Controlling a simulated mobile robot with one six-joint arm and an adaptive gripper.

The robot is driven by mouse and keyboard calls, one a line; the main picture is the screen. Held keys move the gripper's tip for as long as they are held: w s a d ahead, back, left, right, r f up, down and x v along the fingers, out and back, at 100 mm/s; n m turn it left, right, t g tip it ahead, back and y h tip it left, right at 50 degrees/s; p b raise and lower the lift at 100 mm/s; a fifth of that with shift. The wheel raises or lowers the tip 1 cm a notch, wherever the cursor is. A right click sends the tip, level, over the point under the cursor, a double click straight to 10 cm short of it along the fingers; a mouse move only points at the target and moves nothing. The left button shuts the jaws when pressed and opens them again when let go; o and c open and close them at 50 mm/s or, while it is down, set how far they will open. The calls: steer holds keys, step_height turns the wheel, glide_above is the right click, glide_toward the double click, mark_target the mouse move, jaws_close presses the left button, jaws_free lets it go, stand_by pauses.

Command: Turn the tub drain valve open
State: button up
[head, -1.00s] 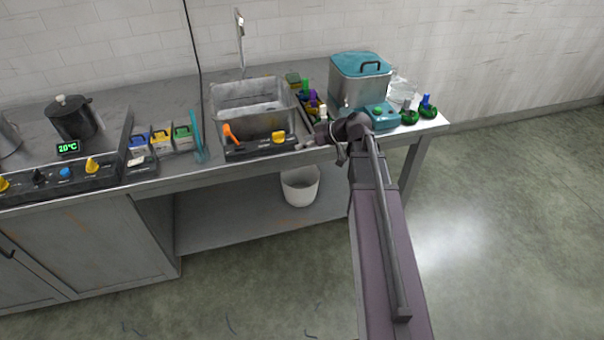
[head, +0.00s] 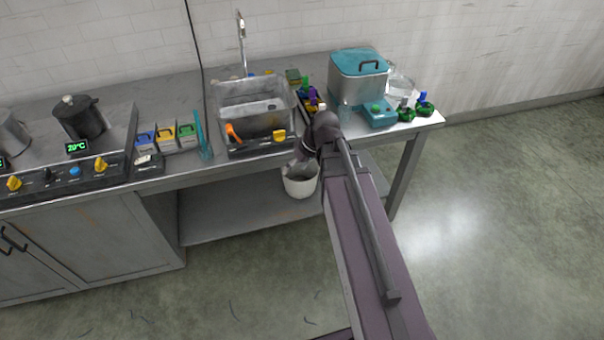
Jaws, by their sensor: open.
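The metal tub (head: 252,106) is set in the counter below a tap. A dark panel runs along its front. An orange lever (head: 233,132) stands up tilted at the panel's left, and a yellow knob (head: 279,135) sits at its right. I cannot tell from labels which is the drain valve. My gripper (head: 291,168) is open, small in view, and hangs in front of the counter edge, below and right of the yellow knob. It is apart from both controls. It overlaps the rim of the white bucket (head: 300,187) in the picture; its fingertips are hard to make out.
Left of the tub are coloured boxes (head: 165,136), a teal-rod holder (head: 204,140) and a stove panel (head: 75,172) with a pot (head: 80,117). Right are small bottles (head: 308,92), a teal-lidded pot (head: 358,83) and green-based flasks (head: 424,105). The floor in front is clear.

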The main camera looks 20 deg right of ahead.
steer(key=s+r+m+g+h+p, duration=0.2)
steer(key=s+r+m+h+p, duration=0.1)
steer(key=s, duration=0.4)
steer(key=shift+s+m+h+p, duration=0.2)
steer(key=shift+m+h+p, duration=0.3)
steer(key=shift+h+p, duration=0.25)
steer(key=shift+a+r, duration=0.1)
stand_by(0.8)
